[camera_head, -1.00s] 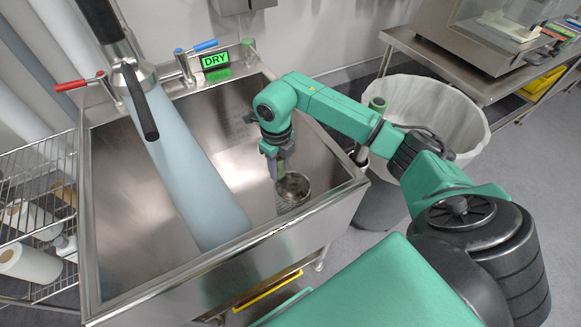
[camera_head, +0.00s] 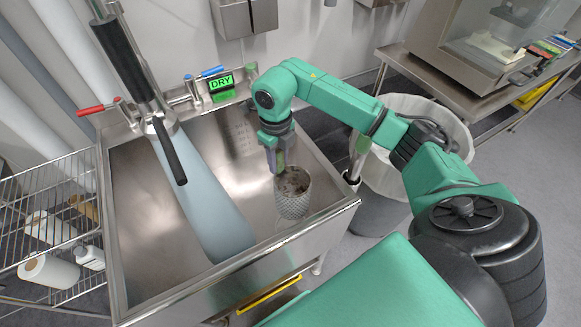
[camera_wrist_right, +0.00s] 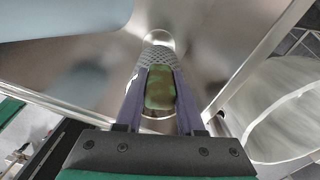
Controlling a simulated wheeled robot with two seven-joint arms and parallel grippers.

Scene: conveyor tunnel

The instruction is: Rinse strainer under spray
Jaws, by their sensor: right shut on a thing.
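The strainer (camera_head: 292,205) is a grey mesh basket with brown-green matter showing at its open top. It is over the right part of the steel sink (camera_head: 150,270). A green sign (camera_head: 221,83) reads DRY. My left gripper is not in view.
The sink's front rim (camera_head: 240,265) and right wall are close to the strainer. Red (camera_head: 95,110) and blue (camera_head: 212,71) tap levers stand at the back. A lined bin (camera_head: 400,160) is on the right, and a wire rack (camera_head: 45,220) on the left.

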